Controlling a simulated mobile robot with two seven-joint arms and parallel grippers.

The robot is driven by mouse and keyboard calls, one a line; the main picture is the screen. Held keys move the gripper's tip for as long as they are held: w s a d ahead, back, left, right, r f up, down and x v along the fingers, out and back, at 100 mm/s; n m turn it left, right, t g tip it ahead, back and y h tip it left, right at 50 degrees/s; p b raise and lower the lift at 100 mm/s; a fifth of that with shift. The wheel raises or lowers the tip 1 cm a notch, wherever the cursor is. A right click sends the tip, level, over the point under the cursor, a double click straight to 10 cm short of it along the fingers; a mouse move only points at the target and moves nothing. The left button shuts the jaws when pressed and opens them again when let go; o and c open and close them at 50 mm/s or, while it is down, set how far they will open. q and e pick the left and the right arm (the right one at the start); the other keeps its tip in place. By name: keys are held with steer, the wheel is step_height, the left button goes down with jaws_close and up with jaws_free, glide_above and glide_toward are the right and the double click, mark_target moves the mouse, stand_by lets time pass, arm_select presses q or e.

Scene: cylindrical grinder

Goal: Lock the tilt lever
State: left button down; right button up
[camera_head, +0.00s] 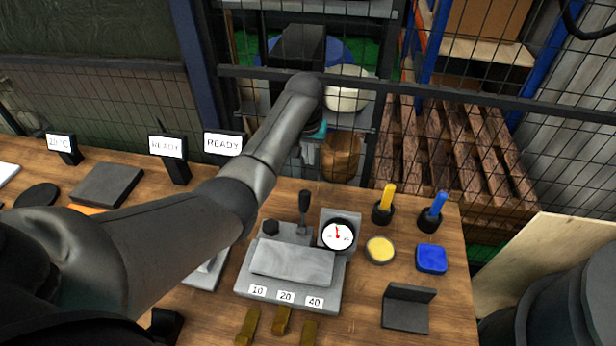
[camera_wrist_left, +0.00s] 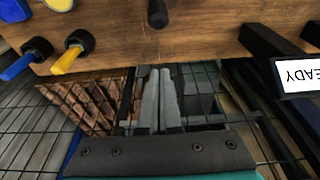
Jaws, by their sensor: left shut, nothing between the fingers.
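The tilt lever (camera_head: 304,205) is a dark upright handle with a black knob, at the back of a grey fixture (camera_head: 246,282) on the wooden bench. A dark knob at the top of the left wrist view (camera_wrist_left: 157,13) looks like the same lever. My left arm reaches across the head view, with its hand, marked by a teal band (camera_head: 318,131), beyond the bench's back edge. My left gripper (camera_wrist_left: 160,75) is shut and empty in the wrist view, its fingers apart from the knob. The head view mostly hides these fingers. My right gripper is not in view.
A dial gauge (camera_head: 338,236) stands right of the lever. Yellow (camera_head: 386,197) and blue (camera_head: 434,210) handled tools stand in holders further right. A wire mesh fence (camera_head: 460,108) stands behind the bench.

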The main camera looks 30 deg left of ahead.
mark_target(303, 212)
arm_select(q)
steer(key=d+b+x, duration=0.1)
steer(key=b+x, duration=0.4)
steer(key=x, duration=0.5)
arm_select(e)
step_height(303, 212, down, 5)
arm_select(q)
steer(key=shift+s+a+r+p, duration=0.1)
steer(key=shift+s+r+p, duration=0.2)
steer(key=shift+s+p, duration=0.4)
steer(key=shift+s+d+r+p, duration=0.1)
steer(key=shift+s+r+p, duration=0.15)
steer(key=shift+s+p, duration=0.4)
steer(key=shift+s+a+r+p, duration=0.1)
steer(key=shift+s+r+p, duration=0.3)
steer(key=shift+p, duration=0.45)
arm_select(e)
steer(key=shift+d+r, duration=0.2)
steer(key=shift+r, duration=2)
arm_select(q)
steer(key=shift+s+f, duration=0.1)
